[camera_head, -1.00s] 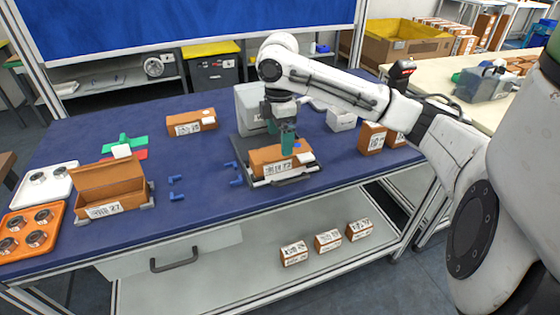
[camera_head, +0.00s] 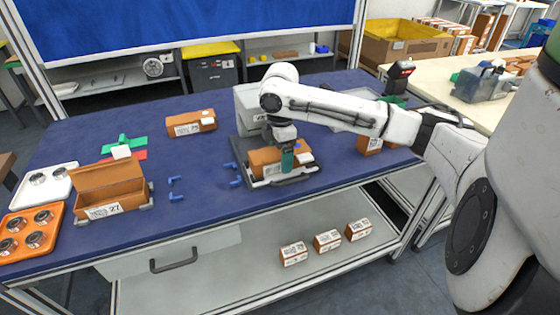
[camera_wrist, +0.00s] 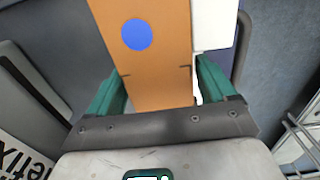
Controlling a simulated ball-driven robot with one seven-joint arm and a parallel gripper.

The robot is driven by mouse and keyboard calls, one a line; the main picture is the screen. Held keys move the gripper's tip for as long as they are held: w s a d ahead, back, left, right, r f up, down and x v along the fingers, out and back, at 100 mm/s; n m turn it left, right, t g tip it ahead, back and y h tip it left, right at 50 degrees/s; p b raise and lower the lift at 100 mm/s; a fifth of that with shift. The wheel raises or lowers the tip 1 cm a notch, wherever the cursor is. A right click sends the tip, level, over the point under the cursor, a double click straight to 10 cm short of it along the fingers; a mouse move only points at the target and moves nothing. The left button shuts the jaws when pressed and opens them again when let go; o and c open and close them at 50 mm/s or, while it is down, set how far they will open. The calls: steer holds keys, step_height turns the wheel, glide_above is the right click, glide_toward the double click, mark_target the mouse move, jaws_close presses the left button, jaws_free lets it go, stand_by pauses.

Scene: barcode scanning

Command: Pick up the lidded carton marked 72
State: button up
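A brown lidded carton (camera_head: 264,160) sits on a dark-framed scale-like stand (camera_head: 300,181) near the table's front edge. Its front label (camera_head: 272,171) is partly covered by a green finger, so I cannot read the number now. My gripper (camera_head: 287,158) is lowered over this carton, pointing down. In the wrist view the carton's brown top (camera_wrist: 152,65), with a blue dot (camera_wrist: 137,34), lies between the two green fingers of my gripper (camera_wrist: 160,90). The fingers are spread on either side. A narrow gap shows at the right finger; the left one looks very close to the carton.
An open-lidded carton marked 27 (camera_head: 110,190) stands at the left, beside an orange tray (camera_head: 55,208) of round metal parts. Another carton (camera_head: 190,123) lies farther back. Small blue parts (camera_head: 176,197) lie left of the stand. A grey box (camera_head: 248,100) stands behind my gripper.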

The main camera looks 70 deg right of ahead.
steer(key=c, duration=0.7)
steer(key=shift+c, duration=0.2)
steer(key=shift+r, duration=0.15)
